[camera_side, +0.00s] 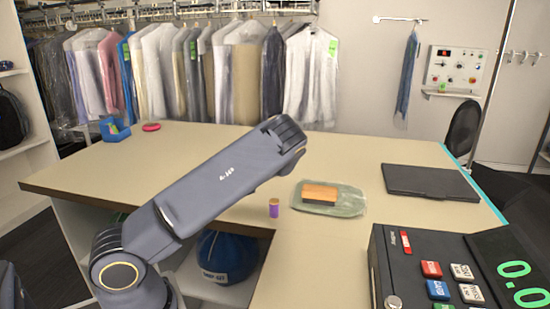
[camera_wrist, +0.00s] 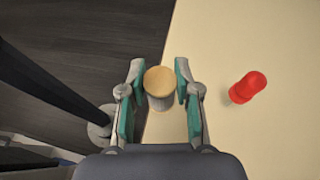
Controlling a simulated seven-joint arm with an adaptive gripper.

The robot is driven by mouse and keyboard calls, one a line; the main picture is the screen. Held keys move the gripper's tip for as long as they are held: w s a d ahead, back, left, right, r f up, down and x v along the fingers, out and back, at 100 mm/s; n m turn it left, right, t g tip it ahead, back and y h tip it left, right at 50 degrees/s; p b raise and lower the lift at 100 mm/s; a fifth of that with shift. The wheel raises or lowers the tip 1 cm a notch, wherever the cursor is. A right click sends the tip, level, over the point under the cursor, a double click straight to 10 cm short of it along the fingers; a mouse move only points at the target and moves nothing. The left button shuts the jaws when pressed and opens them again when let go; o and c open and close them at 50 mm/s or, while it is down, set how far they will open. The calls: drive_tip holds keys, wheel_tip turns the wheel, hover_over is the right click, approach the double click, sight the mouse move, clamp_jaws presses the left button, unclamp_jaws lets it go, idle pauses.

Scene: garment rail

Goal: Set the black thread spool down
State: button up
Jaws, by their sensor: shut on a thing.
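My gripper (camera_wrist: 160,88) is shut on a spool (camera_wrist: 160,80) in the wrist view, with a finger on each side of it. The spool shows a round tan top and a short, greyish body below; the thread's colour is hard to tell here. In the picture it overlaps the edge of the beige counter (camera_wrist: 240,140), and its height above the counter cannot be told. In the side view my arm hides the gripper and the held spool. Another spool, with purple thread (camera_side: 274,209), stands upright on the counter there.
A red object (camera_wrist: 247,88) is on the counter, right of my gripper. Dark floor (camera_wrist: 90,40) lies left of the edge. In the side view, a wood-topped brush (camera_side: 320,192) rests on a greenish folded bag (camera_side: 345,205), near a closed laptop (camera_side: 430,181) and a till (camera_side: 450,270).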

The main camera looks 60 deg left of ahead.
drive_tip(key=w+a+r+m+t+y, duration=0.5)
drive_tip(key=w+a+r+m, duration=0.1)
drive_tip(key=w+a+r, duration=0.3)
drive_tip(key=w+a+f, duration=0.8)
drive_tip(key=a+f, duration=0.1)
drive_tip(key=shift+w+a+f, duration=0.2)
drive_tip(key=shift+w, duration=0.05)
drive_tip(key=shift+w+f+t, duration=0.15)
drive_tip(key=shift+f+t, duration=0.15)
drive_tip(key=shift+f, duration=1.35)
drive_tip(key=o, duration=1)
drive_tip(key=shift+f, duration=0.1)
